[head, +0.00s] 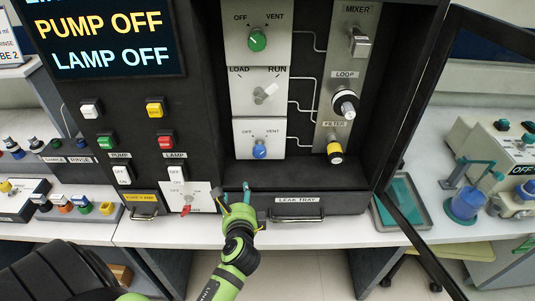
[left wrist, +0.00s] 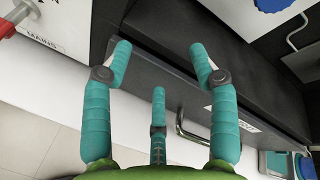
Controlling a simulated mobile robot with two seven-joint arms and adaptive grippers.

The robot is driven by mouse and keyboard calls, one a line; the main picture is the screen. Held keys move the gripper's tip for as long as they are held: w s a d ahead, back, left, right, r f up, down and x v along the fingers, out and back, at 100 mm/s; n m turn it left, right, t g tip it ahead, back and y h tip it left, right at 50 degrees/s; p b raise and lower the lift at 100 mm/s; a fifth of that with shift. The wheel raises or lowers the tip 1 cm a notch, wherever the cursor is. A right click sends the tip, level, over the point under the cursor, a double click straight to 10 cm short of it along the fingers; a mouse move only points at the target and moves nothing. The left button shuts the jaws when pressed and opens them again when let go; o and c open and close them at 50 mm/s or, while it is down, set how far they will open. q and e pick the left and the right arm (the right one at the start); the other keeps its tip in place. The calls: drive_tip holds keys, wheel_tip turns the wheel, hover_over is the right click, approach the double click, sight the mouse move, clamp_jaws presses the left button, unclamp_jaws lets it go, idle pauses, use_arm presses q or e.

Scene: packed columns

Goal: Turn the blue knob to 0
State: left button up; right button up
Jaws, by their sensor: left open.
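The blue knob (head: 260,150) sits on the lowest white plate of the cabinet's central panel, with OFF at its upper left and VENT at its upper right. Its pointer is too small to read. In the left wrist view a blue knob (left wrist: 273,4) shows cut off at the top right corner. My left gripper (head: 233,192) is below and left of the knob, in front of the ledge above the leak tray, apart from the knob. Its teal fingers (left wrist: 160,55) are spread and empty. My right gripper is not in view.
A green knob (head: 257,40) and a LOAD/RUN knob (head: 265,93) sit above. The red mains switch (head: 187,209) is left of my gripper. The leak tray handle (head: 297,219) sticks out below. An open door frame (head: 410,225) stands at the right.

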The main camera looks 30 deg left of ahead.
sight(259, 156)
use_arm(q)
drive_tip(key=w+d+r+m+t, duration=0.1)
drive_tip(key=w+r+m, duration=0.1)
drive_tip(key=m, duration=0.1)
drive_tip(key=w+r+m+t, duration=0.1)
drive_tip(key=r+m, duration=0.2)
drive_tip(key=m, duration=0.1)
drive_tip(key=w+d+r+m+t+y, duration=0.1)
drive_tip(key=w+r+m, duration=0.1)
drive_tip(key=m, duration=0.2)
drive_tip(key=shift+w+d+r+t, duration=0.15)
drive_tip(key=shift+w+d+t, duration=0.15)
drive_tip(key=shift+d+t, duration=0.1)
drive_tip(key=shift+w+m, duration=0.35)
drive_tip(key=shift+m, duration=0.35)
drive_tip(key=shift+w+a+r, duration=0.1)
drive_tip(key=shift+w+a, duration=0.15)
drive_tip(key=shift+w, duration=0.1)
drive_tip(key=x, duration=0.6)
drive_tip(key=shift+w+p, duration=0.15)
drive_tip(key=shift+p, duration=0.25)
drive_tip(key=c, duration=1.1)
